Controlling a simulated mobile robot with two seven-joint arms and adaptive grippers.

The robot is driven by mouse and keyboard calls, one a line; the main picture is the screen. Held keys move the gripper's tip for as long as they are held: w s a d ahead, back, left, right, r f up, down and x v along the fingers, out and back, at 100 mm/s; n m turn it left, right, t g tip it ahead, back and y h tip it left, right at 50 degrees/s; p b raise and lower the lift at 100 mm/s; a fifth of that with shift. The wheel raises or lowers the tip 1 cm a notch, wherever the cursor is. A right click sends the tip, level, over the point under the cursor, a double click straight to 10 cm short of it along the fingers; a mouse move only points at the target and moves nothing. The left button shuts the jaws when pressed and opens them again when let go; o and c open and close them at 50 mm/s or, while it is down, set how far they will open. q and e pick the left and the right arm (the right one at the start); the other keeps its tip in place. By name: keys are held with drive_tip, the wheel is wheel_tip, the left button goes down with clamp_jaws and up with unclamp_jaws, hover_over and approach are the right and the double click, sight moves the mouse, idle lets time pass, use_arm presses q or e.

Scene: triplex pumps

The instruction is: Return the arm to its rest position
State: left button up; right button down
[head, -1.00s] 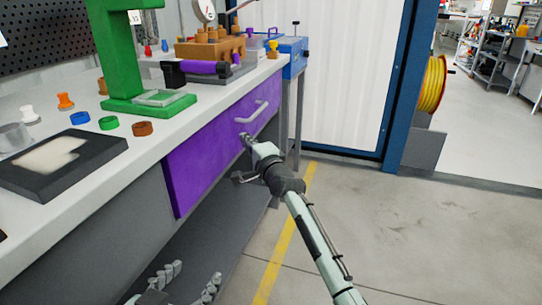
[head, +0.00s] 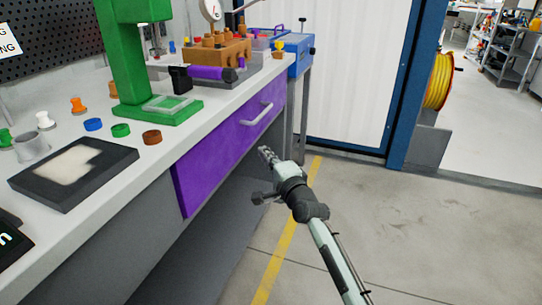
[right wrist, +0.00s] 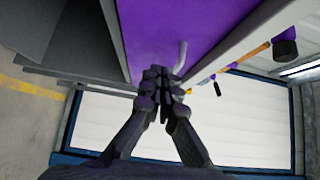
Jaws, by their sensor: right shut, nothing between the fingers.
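My right arm reaches in from the bottom right of the head view. Its gripper (head: 267,155) is in the air in front of the purple drawer (head: 215,155), apart from the drawer's grey handle (head: 257,114). The right gripper is shut and empty; in the right wrist view its fingertips (right wrist: 163,78) are together, with the purple drawer front beyond. The drawer handle shows just beyond the fingertips there. My left gripper is not in the head view now.
The white workbench (head: 165,148) runs along the left. It carries a green press (head: 128,65), a black tray (head: 72,172) and several small coloured parts. A blue box (head: 298,52) stands at its far end. The floor (head: 400,230) to the right is clear.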

drive_tip(key=s+d+f+n+g+h+p, duration=0.1)
drive_tip(key=s+d+f+n+g+h, duration=0.2)
drive_tip(key=s+d+f, duration=0.55)
drive_tip(key=s+d+f+n+g+h+p, duration=0.1)
drive_tip(key=s+d+f+n+g, duration=0.3)
drive_tip(key=s+f, duration=0.75)
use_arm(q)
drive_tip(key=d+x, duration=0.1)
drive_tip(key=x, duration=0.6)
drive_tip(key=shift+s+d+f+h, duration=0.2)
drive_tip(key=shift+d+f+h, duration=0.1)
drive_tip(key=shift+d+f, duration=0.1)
use_arm(e)
drive_tip(key=s+d+f+n+g+h, duration=0.2)
drive_tip(key=s+d+f+n+g, duration=0.1)
drive_tip(key=s+d, duration=0.6)
drive_tip(key=s+d+f+n+g+h, duration=0.3)
drive_tip(key=s+d, duration=0.6)
drive_tip(key=s, duration=0.5)
drive_tip(key=shift+d+f+n+h, duration=0.3)
drive_tip(key=shift+d+f+n, duration=0.1)
drive_tip(key=shift+f+n, duration=0.25)
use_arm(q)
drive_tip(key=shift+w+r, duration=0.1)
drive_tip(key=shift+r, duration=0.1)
